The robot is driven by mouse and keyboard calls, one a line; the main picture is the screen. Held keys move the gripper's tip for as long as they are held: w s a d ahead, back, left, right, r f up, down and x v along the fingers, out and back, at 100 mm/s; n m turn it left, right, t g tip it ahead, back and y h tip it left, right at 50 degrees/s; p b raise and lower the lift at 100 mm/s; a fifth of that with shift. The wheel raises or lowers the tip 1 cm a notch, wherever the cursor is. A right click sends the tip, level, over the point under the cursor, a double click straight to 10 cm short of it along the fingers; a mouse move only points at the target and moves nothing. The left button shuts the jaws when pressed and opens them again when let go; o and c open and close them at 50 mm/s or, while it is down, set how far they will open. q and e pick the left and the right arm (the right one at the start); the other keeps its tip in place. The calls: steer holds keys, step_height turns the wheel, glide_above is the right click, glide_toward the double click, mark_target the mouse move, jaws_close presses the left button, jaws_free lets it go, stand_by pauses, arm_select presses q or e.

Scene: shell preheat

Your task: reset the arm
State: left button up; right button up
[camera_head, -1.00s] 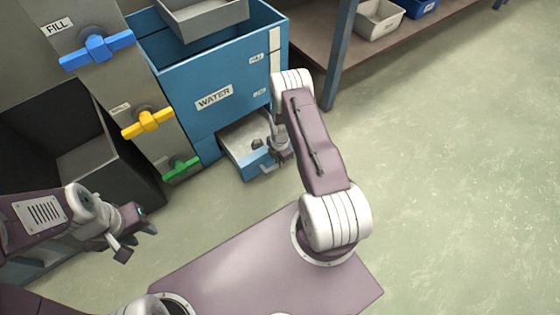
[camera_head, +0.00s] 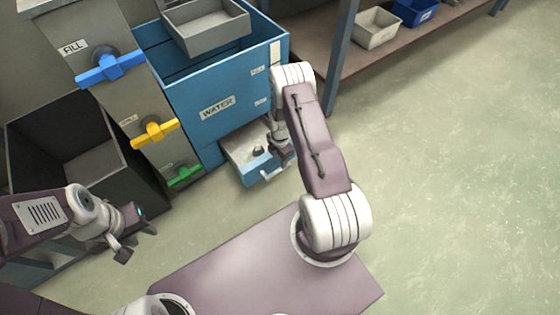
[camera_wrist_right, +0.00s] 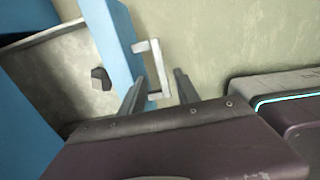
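My right arm reaches out over the blue water cabinet (camera_head: 212,125). My right gripper (camera_head: 280,160) is by the pulled-out drawer (camera_head: 240,152) low on that cabinet, and its fingers are partly hidden by my arm. In the right wrist view the two fingers of the right gripper (camera_wrist_right: 158,88) are apart, with the pale drawer handle (camera_wrist_right: 152,62) showing between and beyond them; I cannot tell whether they touch it. My left gripper (camera_head: 138,244) hangs at the left with its fingers apart, empty, beside the lever panel.
A small dark lump (camera_head: 258,151) lies in the drawer. A grey tray (camera_head: 210,28) sits at the cabinet's top. Blue (camera_head: 110,67), yellow (camera_head: 155,132) and green (camera_head: 185,176) levers stand on the panel. A dark open bin (camera_head: 60,125) is at left. The floor at right is clear.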

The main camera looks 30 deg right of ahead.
arm_select(q)
steer(key=shift+r, duration=0.5)
arm_select(e)
steer(key=shift+r, duration=0.8)
